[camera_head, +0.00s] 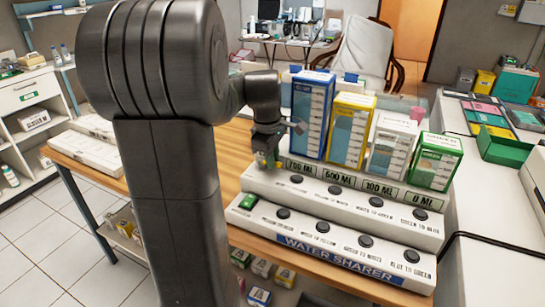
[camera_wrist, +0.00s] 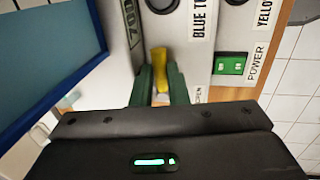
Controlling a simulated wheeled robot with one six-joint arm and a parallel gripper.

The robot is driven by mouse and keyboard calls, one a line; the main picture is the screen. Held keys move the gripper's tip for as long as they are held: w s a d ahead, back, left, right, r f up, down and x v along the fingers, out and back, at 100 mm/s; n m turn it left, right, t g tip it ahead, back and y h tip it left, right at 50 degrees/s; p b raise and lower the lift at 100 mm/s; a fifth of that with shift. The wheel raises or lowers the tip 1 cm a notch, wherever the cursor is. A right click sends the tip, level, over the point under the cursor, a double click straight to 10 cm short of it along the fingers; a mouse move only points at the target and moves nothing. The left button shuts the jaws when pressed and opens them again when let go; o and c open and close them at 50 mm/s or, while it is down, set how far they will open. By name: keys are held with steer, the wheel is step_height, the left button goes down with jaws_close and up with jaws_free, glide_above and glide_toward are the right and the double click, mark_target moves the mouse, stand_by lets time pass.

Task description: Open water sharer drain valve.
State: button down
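The water sharer (camera_head: 336,252) is a stepped white console with rows of black buttons, standing on the wooden table. A yellow drain valve handle (camera_wrist: 160,62) shows in the wrist view beside the blue-framed container and the 700 label. My gripper (camera_wrist: 161,88) has its two green fingers on either side of this handle, with its near end between them. I cannot tell whether the fingers press on it. In the head view my gripper (camera_head: 266,160) is at the console's left end by the 700 ML label, and the valve is mostly hidden there. Part of the word OPEN shows beside the right finger.
Blue (camera_head: 312,114), yellow (camera_head: 350,129), white (camera_head: 391,146) and green (camera_head: 434,160) containers stand in a row behind the ML labels, close to my gripper's right. A green power switch (camera_wrist: 229,66) is nearby. A white counter (camera_head: 491,235) stands at the right.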

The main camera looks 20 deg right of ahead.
stand_by(0.3)
steer(key=m, duration=0.1)
steer(key=a+m+p, duration=0.1)
steer(key=m, duration=0.1)
steer(key=m+p, duration=0.1)
steer(key=shift+s+a+r+g, duration=0.15)
steer(key=shift+s+a+g, duration=0.15)
steer(key=shift+g, duration=0.1)
steer(key=m+p, duration=0.1)
steer(key=m, duration=0.1)
steer(key=a+m+p, duration=0.1)
steer(key=m, duration=0.2)
steer(key=shift+a+g+h, duration=0.2)
steer(key=shift+g+h, duration=0.1)
steer(key=shift+g, duration=0.1)
steer(key=m, duration=0.1)
steer(key=a+m+p, duration=0.1)
steer(key=m, duration=0.1)
steer(key=m+p, duration=0.1)
steer(key=shift+w+a+g, duration=0.15)
steer(key=shift+w+g, duration=0.25)
steer(key=shift+w+a+m+g+y+p, duration=0.15)
steer(key=shift+w+a+m+y+p, duration=0.2)
steer(key=shift+m, duration=0.85)
steer(key=shift+w+a+m+g+y+p, duration=0.15)
steer(key=shift+m+p, duration=0.3)
steer(key=shift+m, duration=0.75)
steer(key=c, duration=1.7)
jaws_free()
